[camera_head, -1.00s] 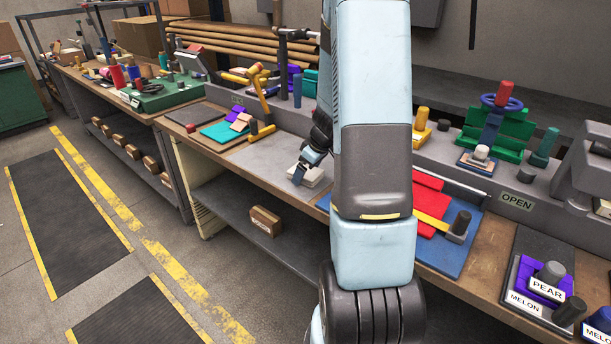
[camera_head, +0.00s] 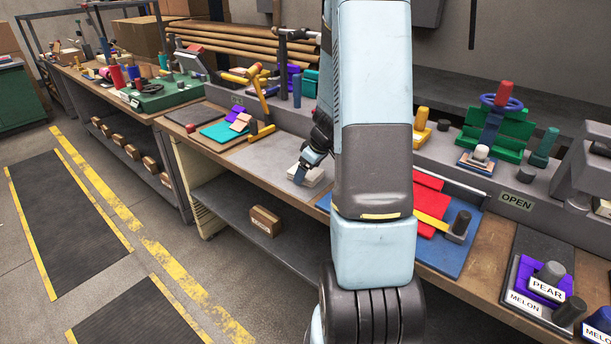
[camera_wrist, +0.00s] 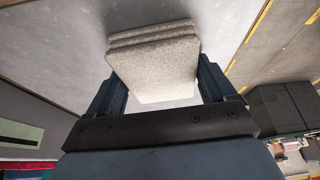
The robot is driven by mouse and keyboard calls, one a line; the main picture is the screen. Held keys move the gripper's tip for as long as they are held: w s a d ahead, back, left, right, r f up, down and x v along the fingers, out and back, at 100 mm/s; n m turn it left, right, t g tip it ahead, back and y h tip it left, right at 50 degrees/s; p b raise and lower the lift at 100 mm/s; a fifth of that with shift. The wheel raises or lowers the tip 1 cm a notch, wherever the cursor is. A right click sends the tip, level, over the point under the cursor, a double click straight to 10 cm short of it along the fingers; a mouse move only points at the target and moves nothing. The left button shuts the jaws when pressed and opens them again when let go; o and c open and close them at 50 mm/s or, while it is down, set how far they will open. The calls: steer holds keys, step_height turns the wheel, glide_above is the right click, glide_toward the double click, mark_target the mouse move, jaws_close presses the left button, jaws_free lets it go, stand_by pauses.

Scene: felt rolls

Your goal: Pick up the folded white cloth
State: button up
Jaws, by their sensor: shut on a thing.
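The folded white cloth (camera_wrist: 155,62) shows in the wrist view as a thick, layered off-white stack between the two fingers. My gripper (camera_wrist: 160,88) is shut on it, with one dark finger at each side. In the head view the cloth (camera_head: 313,177) is on or just above the grey mat (camera_head: 262,160) on the workbench; I cannot tell whether it touches the mat.
A blue mat (camera_head: 445,255) with red felt lies right of my arm. The bench's front edge is close, with a boxed shelf below.

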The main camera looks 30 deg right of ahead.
steer(key=shift+c, duration=0.7)
steer(key=shift+r, duration=0.1)
steer(key=shift+r, duration=0.3)
step_height(320, 180, up, 3)
steer(key=shift+f, duration=0.15)
steer(key=s+r, duration=0.4)
steer(key=r, duration=0.1)
steer(key=shift+s+r, duration=0.15)
steer(key=shift+s, duration=0.05)
steer(key=s+r, duration=0.4)
steer(key=s, duration=0.5)
steer(key=shift+s+r, duration=0.25)
steer(key=shift+s, duration=0.05)
